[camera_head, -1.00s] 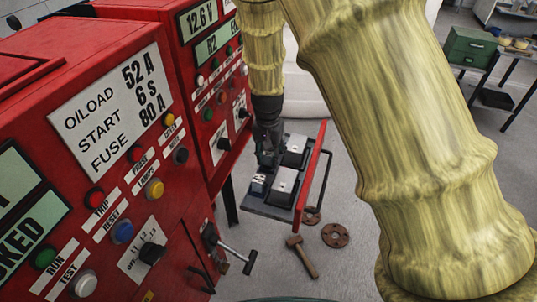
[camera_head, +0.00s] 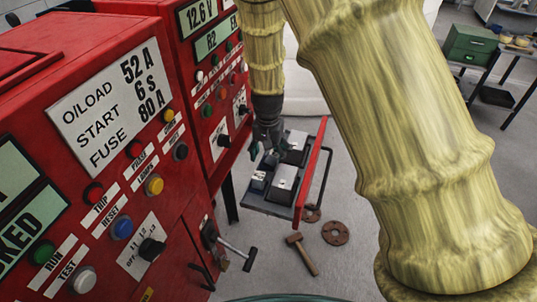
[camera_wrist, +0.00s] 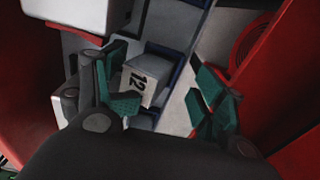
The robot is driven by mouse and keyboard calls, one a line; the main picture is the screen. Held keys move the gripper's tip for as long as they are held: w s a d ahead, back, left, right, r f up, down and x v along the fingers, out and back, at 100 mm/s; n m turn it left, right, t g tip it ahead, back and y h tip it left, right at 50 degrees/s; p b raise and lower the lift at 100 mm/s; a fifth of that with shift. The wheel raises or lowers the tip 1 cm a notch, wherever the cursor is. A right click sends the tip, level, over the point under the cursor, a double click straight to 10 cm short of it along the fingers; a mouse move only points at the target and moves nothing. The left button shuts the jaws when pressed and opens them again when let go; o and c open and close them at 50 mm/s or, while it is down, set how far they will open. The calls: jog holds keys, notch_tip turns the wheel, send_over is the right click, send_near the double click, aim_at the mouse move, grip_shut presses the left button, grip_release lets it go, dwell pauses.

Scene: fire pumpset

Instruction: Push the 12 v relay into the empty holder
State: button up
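The 12 V relay (camera_wrist: 146,82) is a small pale block with a black "12" on its face, in the middle of the wrist view. A dark blue frame edge (camera_wrist: 184,60) runs beside it; I cannot tell whether this is the empty holder or how far in the relay sits. My gripper (camera_wrist: 168,92) is open, its green-padded fingers either side of the relay. The left finger is close to the relay, and there is a clear gap to the right finger. In the head view my gripper (camera_head: 265,152) is over the drawer's left part, above a small dark block (camera_head: 259,180).
The pulled-out drawer (camera_head: 268,208) holds larger grey-topped blocks (camera_head: 284,180) beside the small one. Its red front (camera_head: 314,168) rises on the right. The red cabinet (camera_head: 110,160) stands close on the left. A hammer (camera_head: 302,254) and rusty discs (camera_head: 335,233) lie on the floor.

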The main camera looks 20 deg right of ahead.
jog(key=shift+r, duration=0.1)
notch_tip(320, 180, up, 2)
jog(key=shift+r+p, duration=0.1)
jog(key=shift+p, duration=0.35)
jog(key=shift+b, duration=0.7)
jog(key=shift+b, duration=0.6)
